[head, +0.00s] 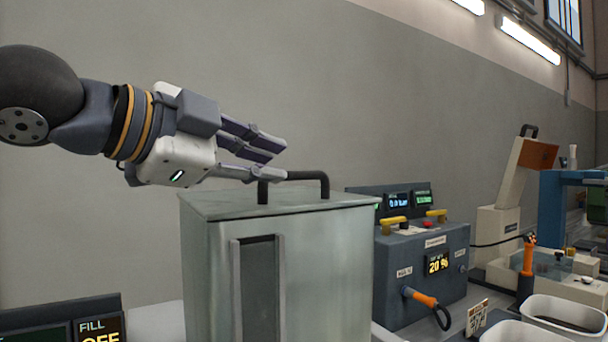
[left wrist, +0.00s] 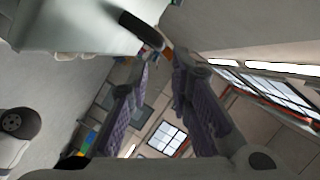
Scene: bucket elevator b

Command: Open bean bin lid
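The bean bin (head: 310,275) is a grey-green metal box with a dark window slot in its front. Its flat lid (head: 225,205) is closed and carries a black bar handle (head: 310,176). My left gripper (head: 284,160) reaches in from the left just above the lid, with its fingers apart and nothing seen between them. Its lower finger is beside the handle's left end; I cannot tell if they touch. In the left wrist view the handle (left wrist: 144,29) shows near the tips of the spread fingers (left wrist: 165,65). My right gripper is not in view.
A blue-grey control box (head: 425,265) with yellow levers and a "20 %" display stands right of the bin. White tubs (head: 565,312) are at the lower right. A dark "FILL" panel (head: 65,318) is at the lower left.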

